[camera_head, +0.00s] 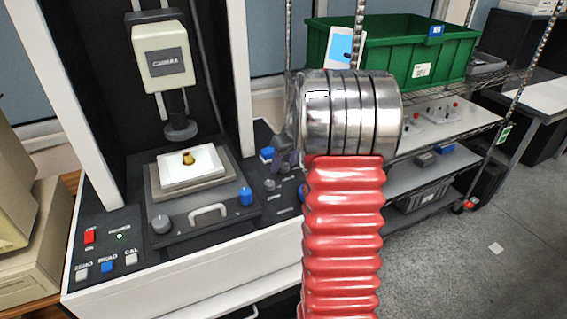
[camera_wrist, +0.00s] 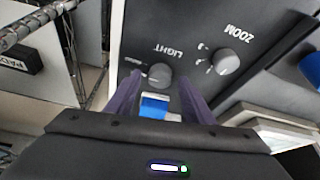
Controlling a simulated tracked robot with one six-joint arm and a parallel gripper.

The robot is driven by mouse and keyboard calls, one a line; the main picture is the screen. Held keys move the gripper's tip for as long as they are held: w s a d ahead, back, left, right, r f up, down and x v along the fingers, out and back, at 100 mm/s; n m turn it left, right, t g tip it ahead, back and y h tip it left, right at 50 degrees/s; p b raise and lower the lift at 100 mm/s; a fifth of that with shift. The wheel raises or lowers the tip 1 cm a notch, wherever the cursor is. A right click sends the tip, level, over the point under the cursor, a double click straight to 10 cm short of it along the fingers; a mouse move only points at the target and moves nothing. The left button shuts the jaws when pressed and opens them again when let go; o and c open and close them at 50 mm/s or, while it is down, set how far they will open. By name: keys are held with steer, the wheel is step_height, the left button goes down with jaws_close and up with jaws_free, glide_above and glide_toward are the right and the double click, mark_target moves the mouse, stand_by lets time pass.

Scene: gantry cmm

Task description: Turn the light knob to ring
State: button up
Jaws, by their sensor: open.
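The light knob (camera_wrist: 158,75) is a round grey knob on a dark panel, with the word LIGHT upside down beside it in the wrist view. My gripper (camera_wrist: 160,80) is open, its two purple fingers reaching to either side of the knob. I cannot tell whether either finger touches it. Small white marks and lettering by the knob are too small or partly hidden to read, so the ring mark is not clear. In the head view my gripper (camera_head: 284,150) is partly hidden behind my arm, over the right side of the machine's panel.
A zoom knob (camera_wrist: 226,62) sits close beside the light knob. A blue and white block (camera_wrist: 155,107) shows between the fingers. In the head view the machine's stage (camera_head: 190,168) stands left of my gripper. A green bin (camera_head: 400,50) is on the rack behind.

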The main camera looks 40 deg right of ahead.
steer(key=shift+r, duration=0.1)
steer(key=v, duration=1.3)
steer(key=shift+r, duration=0.25)
steer(key=shift+s+a, duration=0.1)
